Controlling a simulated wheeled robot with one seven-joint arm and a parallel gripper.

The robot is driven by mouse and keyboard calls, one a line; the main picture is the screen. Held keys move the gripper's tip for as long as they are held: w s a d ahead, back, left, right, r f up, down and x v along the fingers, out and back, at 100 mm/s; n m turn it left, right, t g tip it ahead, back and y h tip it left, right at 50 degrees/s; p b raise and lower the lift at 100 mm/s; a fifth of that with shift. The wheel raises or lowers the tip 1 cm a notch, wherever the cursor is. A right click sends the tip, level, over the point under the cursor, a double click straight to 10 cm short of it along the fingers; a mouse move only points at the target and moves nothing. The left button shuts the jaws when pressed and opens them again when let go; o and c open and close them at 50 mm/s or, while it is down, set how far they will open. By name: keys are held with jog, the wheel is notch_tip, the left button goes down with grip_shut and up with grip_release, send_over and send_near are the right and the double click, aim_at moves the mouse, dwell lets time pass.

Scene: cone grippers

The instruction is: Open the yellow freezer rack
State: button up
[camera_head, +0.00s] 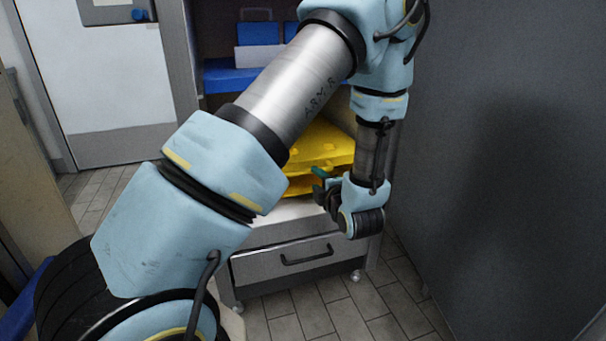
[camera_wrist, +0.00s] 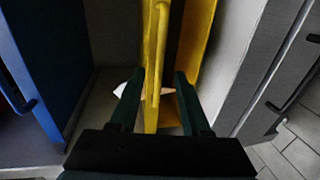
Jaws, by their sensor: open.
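The yellow freezer rack (camera_head: 328,145) sits on the pale top above a drawer, and my arm hides part of it in the head view. My gripper (camera_head: 319,180) is at the rack's front right side. In the wrist view the open gripper (camera_wrist: 160,76) has a dark green finger on each side of a yellow upright strip of the rack (camera_wrist: 154,45). The left finger is close to the strip; I cannot tell whether it touches. A second yellow panel (camera_wrist: 195,50) stands to the right. A small pale wedge lies behind the strip.
A blue shelf (camera_head: 228,79) with blue boxes (camera_head: 258,33) is above and behind. A drawer with a dark handle (camera_head: 307,255) is below. A dark grey wall (camera_head: 500,150) stands close on the right. Tiled floor (camera_head: 330,310) shows in front.

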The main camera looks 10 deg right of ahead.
aim_at(308, 172)
jog(key=x, duration=0.8)
jog(key=shift+w, duration=0.15)
grip_shut()
dwell(1.1)
